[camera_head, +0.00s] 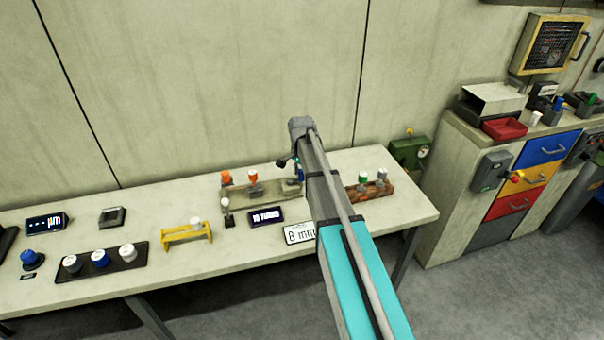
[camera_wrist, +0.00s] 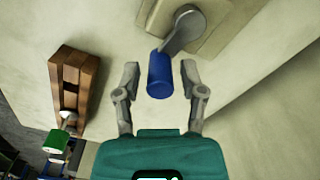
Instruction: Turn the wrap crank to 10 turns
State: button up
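The wrap crank shows in the wrist view as a grey crank arm (camera_wrist: 185,30) with a blue cylindrical handle (camera_wrist: 159,76), mounted on a beige block (camera_wrist: 222,22). My gripper (camera_wrist: 160,70) is open, with one finger on each side of the blue handle. A gap shows between each finger and the handle, so it is not gripped. In the head view my own arm covers most of the crank and the gripper. A beige fixture (camera_head: 275,191) shows left of my arm. A small dark display (camera_head: 266,216) in front of it appears to read 10 turns.
The pale workbench (camera_head: 228,254) also bears a wooden block with knobs (camera_head: 372,191), a yellow stand (camera_head: 187,235), a dark tray of knobs (camera_head: 128,262), an "8 mm" card (camera_head: 299,233) and a µm display (camera_head: 47,222). A drawer cabinet (camera_head: 455,185) stands right, past clear floor.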

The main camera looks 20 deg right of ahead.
jog(key=shift+w+n, duration=0.15)
jog(key=shift+n, duration=0.25)
